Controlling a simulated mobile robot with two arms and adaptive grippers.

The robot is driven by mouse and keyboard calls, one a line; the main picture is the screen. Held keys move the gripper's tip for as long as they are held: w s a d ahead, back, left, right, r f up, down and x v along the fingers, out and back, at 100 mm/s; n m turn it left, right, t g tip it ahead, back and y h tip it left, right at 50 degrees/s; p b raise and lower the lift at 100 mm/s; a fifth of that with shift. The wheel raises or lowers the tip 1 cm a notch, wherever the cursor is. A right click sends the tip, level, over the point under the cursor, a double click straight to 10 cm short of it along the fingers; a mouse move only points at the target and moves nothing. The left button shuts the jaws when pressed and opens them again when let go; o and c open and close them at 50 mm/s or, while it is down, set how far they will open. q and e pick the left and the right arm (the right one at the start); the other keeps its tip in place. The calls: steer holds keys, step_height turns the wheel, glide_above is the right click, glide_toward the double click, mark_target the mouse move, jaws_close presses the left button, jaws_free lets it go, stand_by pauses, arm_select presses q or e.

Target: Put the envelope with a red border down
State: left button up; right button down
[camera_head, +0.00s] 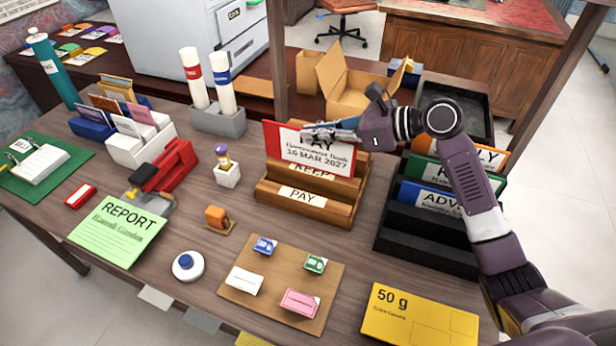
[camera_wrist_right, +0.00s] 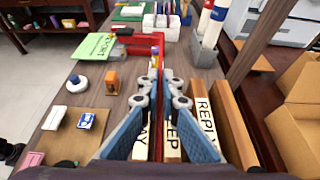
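The red-bordered envelope (camera_head: 318,156) is white with a red edge and printed lines, including "16 MAR 2027". It stands upright over the wooden sorter (camera_head: 338,215), covering part of its KEEP label; PAY reads clearly in front. My right gripper (camera_head: 332,131) is shut on its upper edge, coming from the right. In the right wrist view the envelope is a thin red strip (camera_wrist_right: 159,58) between both fingers, above the sorter's PAY and KEEP rows, with REPLY (camera_wrist_right: 207,115) to the right. I cannot tell whether its bottom edge is inside a slot. My left gripper is out of view.
A black sorter (camera_head: 425,243) with coloured folders stands right of the wooden one, under my right arm. A wooden board (camera_head: 250,299) with stamps lies in front. A yellow parcel (camera_head: 420,318) lies front right. An open cardboard box (camera_head: 352,95) stands behind.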

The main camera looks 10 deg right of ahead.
step_height(320, 180, down, 12)
steer(key=shift+a+f+b, duration=0.1)
steer(key=shift+f+b, duration=0.15)
steer(key=shift+b, duration=0.2)
steer(key=shift+f, duration=0.15)
steer(key=c, duration=2.2)
jaws_free()
steer(key=shift+o, duration=0.2)
glide_toward(313, 173)
steer(key=shift+s+d+r, duration=0.25)
steer(key=shift+s+r, duration=0.6)
steer(key=shift+s, duration=0.1)
steer(key=shift+s+d+r, duration=0.2)
steer(key=shift+s+r, duration=0.65)
steer(key=shift+s, duration=0.1)
